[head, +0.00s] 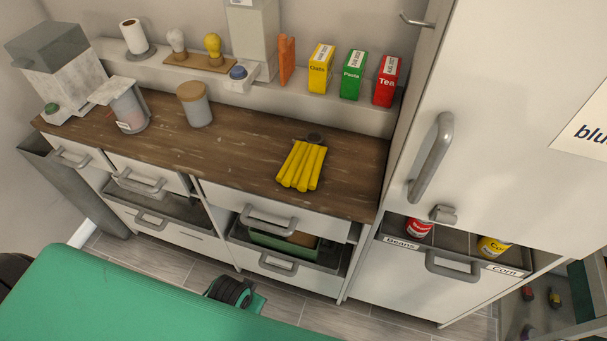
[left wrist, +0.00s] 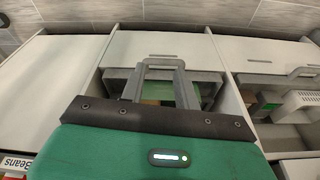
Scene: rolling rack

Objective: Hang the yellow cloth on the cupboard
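The yellow cloth (head: 301,165) lies in folds on the wooden counter in the head view. A small dark round piece (head: 316,138) sits at its far end. The cupboard (head: 500,105) is the tall white unit at the right, with a long grey door handle (head: 430,158). A small grey hook-like fitting (head: 443,213) is low on it, and another hook (head: 415,20) is near the top. In the left wrist view my left gripper (left wrist: 157,73) has its two grey fingers apart, nothing seen between them but a drawer front. My right gripper is out of view.
The counter (head: 245,135) is mostly clear around the cloth. A lidded canister (head: 195,105) stands to the left, and yellow, green and red boxes (head: 352,76) stand on the ledge behind. Drawers (head: 275,215) with protruding handles are below. An open cupboard drawer (head: 455,245) holds cans.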

